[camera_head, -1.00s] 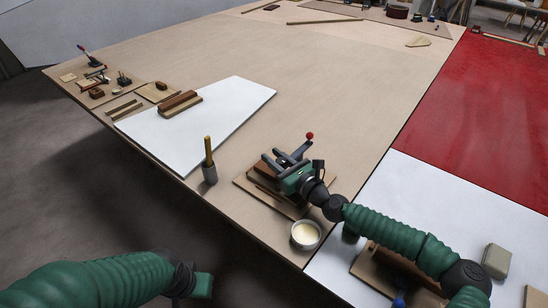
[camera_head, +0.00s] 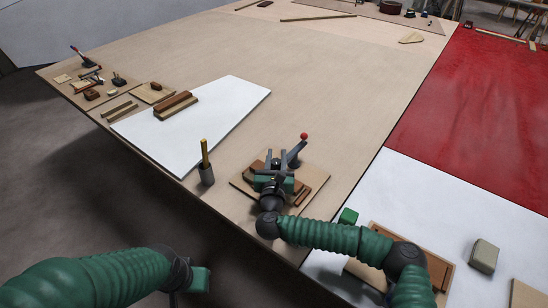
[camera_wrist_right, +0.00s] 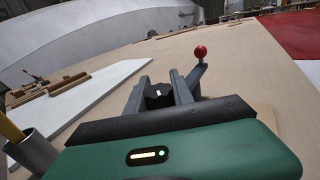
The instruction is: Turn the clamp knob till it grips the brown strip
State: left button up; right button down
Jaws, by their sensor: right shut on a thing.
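The clamp shows as a grey lever with a red ball end (camera_head: 304,136) on a wooden board (camera_head: 244,184). Its black knob (camera_wrist_right: 158,94) sits between the two grey fingers of my right gripper (camera_head: 271,158) in the right wrist view, and the fingers are shut on it. In the head view the gripper hides the knob and much of the clamp. A reddish-brown strip (camera_head: 303,193) lies on the board just right of the gripper; I cannot tell whether the clamp touches it. My left gripper (camera_head: 200,280) hangs low at left, off the table; its fingers cannot be made out.
A grey cup with a yellow stick (camera_head: 207,173) stands close left of the board. A white panel with brown blocks (camera_head: 177,105) lies farther left. A brown tray (camera_head: 436,262) and a grey-green block (camera_head: 484,256) are at right. The table's middle is clear.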

jog(key=m+h, duration=0.2)
jog(key=h, duration=0.1)
jog(key=m+h+b, duration=0.1)
jog(key=shift+d+g+h, duration=0.25)
jog(key=shift+g+h, duration=0.05)
jog(key=shift+g, duration=0.1)
jog(key=m+h, duration=0.1)
jog(key=g+h+b, duration=0.1)
jog(key=shift+s+d+f+m+h+b, duration=0.15)
jog(key=shift+d+m+h+b, duration=0.15)
jog(key=shift+m, duration=0.1)
jog(key=h+b, duration=0.1)
jog(key=m+g+h+b, duration=0.2)
jog(key=shift+s+d, duration=0.2)
jog(key=shift+d, duration=0.05)
jog(key=m+g+h+b, duration=0.2)
jog(key=b, duration=0.1)
jog(key=shift+s+d+m+g+h, duration=0.2)
jog(key=shift+d+m+g+h, duration=0.05)
jog(key=shift+m+g+h, duration=0.05)
jog(key=shift+r+g, duration=0.25)
jog(key=shift+g, duration=0.05)
jog(key=shift+d+b, duration=0.1)
jog(key=shift+b, duration=0.2)
jog(key=c, duration=1.1)
grip_release()
jog(key=shift+f, duration=0.15)
